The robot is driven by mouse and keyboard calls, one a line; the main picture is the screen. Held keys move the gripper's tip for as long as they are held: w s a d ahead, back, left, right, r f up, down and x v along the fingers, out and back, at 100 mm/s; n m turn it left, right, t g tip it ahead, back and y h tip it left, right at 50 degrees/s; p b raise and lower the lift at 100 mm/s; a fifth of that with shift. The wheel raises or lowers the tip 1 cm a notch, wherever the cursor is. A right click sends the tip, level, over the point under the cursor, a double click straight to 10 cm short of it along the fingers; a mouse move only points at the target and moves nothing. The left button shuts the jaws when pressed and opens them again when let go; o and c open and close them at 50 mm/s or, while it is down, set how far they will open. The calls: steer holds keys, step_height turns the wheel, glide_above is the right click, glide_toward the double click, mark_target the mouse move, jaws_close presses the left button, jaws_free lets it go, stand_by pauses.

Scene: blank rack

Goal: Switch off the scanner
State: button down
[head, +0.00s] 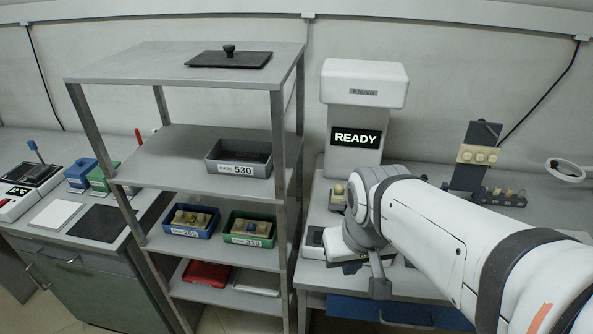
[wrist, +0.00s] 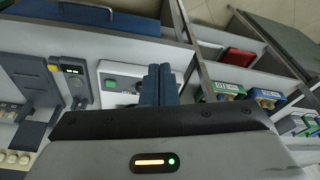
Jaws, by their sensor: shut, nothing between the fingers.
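The scanner (head: 363,85) is a tall white machine at the back of the right bench. Its black screen is lit with "READY" (head: 356,138). My arm hides part of its lower front.
A grey shelf rack (head: 185,62) stands left, holding a grey bin (head: 238,168), blue bin (head: 190,232) and green bin (head: 250,240). A blue drawer front (head: 390,312) is below the bench. A dark stand (head: 468,178) is at the right.

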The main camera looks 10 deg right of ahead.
steer(key=shift+a, duration=0.1)
steer(key=m+t+h+p, duration=0.1)
steer(key=m+p, duration=0.2)
steer(key=p, duration=0.2)
glide_above(317, 232)
steer(key=s+a, duration=0.2)
steer(key=s, duration=0.3)
steer(key=shift+d, duration=0.25)
steer(key=shift+f, duration=0.1)
steer(key=x, duration=1.3)
steer(key=shift+s+d+f+b, duration=0.1)
steer(key=shift+f+b, duration=0.3)
